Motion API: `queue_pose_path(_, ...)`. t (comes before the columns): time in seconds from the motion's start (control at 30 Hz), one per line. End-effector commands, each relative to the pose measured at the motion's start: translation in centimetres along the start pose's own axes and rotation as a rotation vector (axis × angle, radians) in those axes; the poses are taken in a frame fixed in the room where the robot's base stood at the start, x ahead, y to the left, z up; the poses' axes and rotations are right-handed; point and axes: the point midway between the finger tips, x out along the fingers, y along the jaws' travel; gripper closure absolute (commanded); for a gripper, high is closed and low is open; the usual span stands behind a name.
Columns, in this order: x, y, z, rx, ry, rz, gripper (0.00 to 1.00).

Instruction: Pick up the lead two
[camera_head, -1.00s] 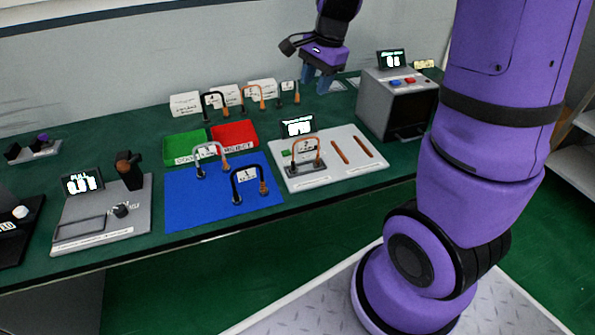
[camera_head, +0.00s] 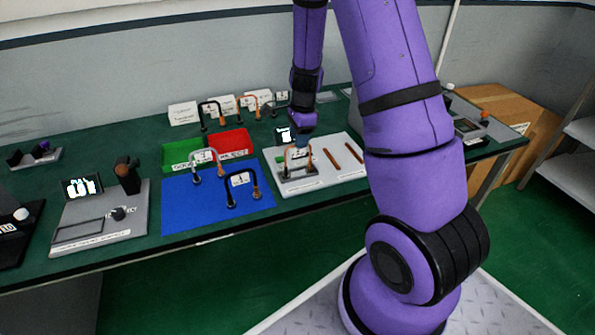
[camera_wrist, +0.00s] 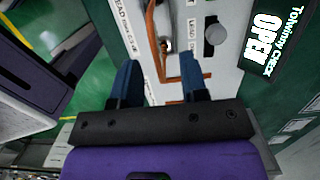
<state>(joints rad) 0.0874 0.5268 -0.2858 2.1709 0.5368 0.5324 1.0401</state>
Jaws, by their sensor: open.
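My gripper (camera_head: 302,143) is open, pointing down over the white test board (camera_head: 340,172). An arched copper-coloured lead (camera_head: 287,155) stands on a plate on that board, just below the fingers. In the wrist view this lead (camera_wrist: 152,40) runs up between and beyond the blue fingertips (camera_wrist: 160,68), not gripped. A grey and copper lead (camera_head: 193,163) and a black lead (camera_head: 228,187) stand on the blue mat (camera_head: 185,215). The lead labels are too small to read, so I cannot tell which is lead two.
A green tray (camera_head: 172,153) and a red tray (camera_head: 240,146) sit behind the mat. Several leads stand by white cards (camera_head: 183,113) at the back. A pull tester (camera_head: 100,220) stands left. The wrist view shows a display reading OPEN (camera_wrist: 268,38).

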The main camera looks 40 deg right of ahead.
Motion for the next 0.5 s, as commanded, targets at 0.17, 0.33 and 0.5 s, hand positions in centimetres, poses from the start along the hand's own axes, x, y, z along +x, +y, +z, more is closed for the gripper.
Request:
queue_pose_path(0.17, 1.1, 0.1, -0.1, 0.002, -0.001, 0.002, 0.6)
queue_pose_path(0.33, 3.5, 0.4, -0.2, 0.002, -0.001, 0.003, 0.6)
queue_pose_path(0.5, 5.3, 0.3, -0.1, 0.0, -0.001, 0.002, 0.6)
